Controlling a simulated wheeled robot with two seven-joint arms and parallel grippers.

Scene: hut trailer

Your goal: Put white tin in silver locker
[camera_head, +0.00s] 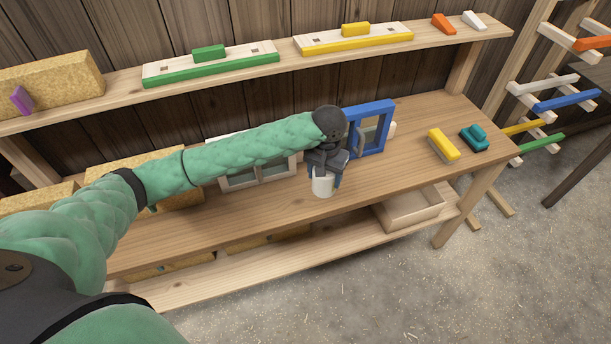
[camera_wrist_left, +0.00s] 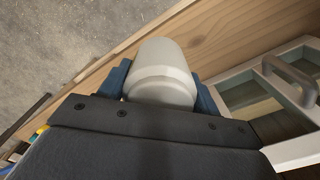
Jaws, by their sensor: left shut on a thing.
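The white tin (camera_head: 322,187) is held between the fingers of my left gripper (camera_head: 325,175), which is shut on it, in front of the shelf unit's wooden worktop. In the left wrist view the tin (camera_wrist_left: 162,72) sits between the two dark blue fingers and looks pale grey-white. A pale silver-white framed locker (camera_head: 228,185) stands on the worktop just left of the gripper, partly hidden behind my left forearm. The left wrist view shows its frame (camera_wrist_left: 298,150), compartments and a grey handle at the right. My right gripper is not in view.
A blue framed locker (camera_head: 388,128) stands right of my gripper. A yellow brush-like block (camera_head: 443,143) and a teal one (camera_head: 474,137) lie farther right. An open wooden tray (camera_head: 408,211) sits on the lower shelf. The worktop between has free room.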

